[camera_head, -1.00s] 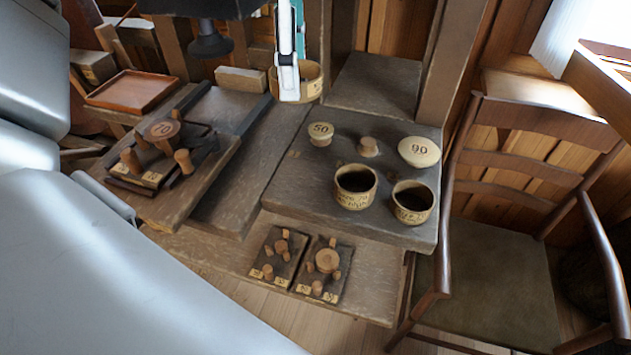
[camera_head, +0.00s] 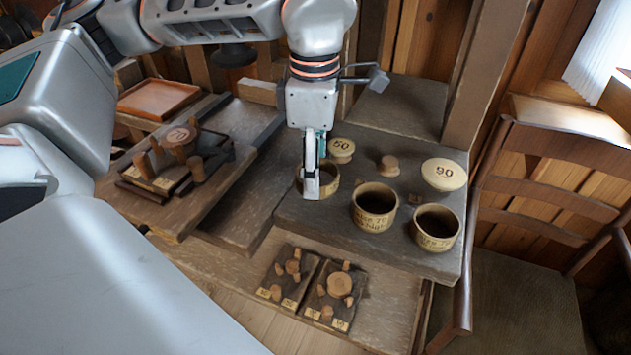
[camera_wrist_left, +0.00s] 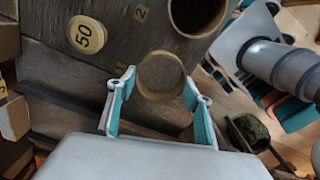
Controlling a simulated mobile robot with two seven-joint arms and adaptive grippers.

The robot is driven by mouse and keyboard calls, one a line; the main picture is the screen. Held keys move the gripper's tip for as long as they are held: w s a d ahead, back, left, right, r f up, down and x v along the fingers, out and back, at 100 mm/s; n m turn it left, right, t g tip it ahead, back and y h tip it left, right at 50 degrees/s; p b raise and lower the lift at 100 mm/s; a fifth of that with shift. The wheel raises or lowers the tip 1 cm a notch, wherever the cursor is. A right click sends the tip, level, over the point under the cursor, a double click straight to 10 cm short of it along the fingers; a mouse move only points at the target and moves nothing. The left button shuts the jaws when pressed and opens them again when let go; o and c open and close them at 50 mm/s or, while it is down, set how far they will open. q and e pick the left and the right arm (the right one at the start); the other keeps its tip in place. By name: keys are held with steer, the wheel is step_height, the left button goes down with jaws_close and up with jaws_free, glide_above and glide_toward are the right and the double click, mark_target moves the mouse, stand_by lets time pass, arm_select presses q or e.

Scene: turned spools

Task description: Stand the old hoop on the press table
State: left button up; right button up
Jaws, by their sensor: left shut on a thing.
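My left gripper (camera_head: 313,178) is shut on the old hoop (camera_head: 331,184), a tan wooden ring, at the left part of the dark press table (camera_head: 325,228). The gripper's fingers hide part of the hoop. In the left wrist view the hoop (camera_wrist_left: 160,97) sits upright-walled between the two teal-lined fingertips (camera_wrist_left: 160,88), with its open middle showing the dark wood. I cannot tell whether its bottom touches the table. My right gripper is not in view.
Two lettered cups, one at the front middle (camera_head: 375,208) and one at the right (camera_head: 437,229), stand on the table. A "50" disc (camera_head: 342,147), a small knob (camera_head: 389,164) and a "90" disc (camera_head: 444,174) stand behind. Small peg boards (camera_head: 334,293) lie on the lower shelf.

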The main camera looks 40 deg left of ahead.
arm_select(q)
steer(key=shift+f, duration=1.75)
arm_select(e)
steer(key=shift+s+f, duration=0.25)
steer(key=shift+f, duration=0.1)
arm_select(q)
steer(key=shift+f, duration=0.1)
steer(key=o, duration=0.7)
step_height(320, 180, up, 12)
steer(key=shift+r+p, duration=0.15)
steer(key=shift+p, duration=0.65)
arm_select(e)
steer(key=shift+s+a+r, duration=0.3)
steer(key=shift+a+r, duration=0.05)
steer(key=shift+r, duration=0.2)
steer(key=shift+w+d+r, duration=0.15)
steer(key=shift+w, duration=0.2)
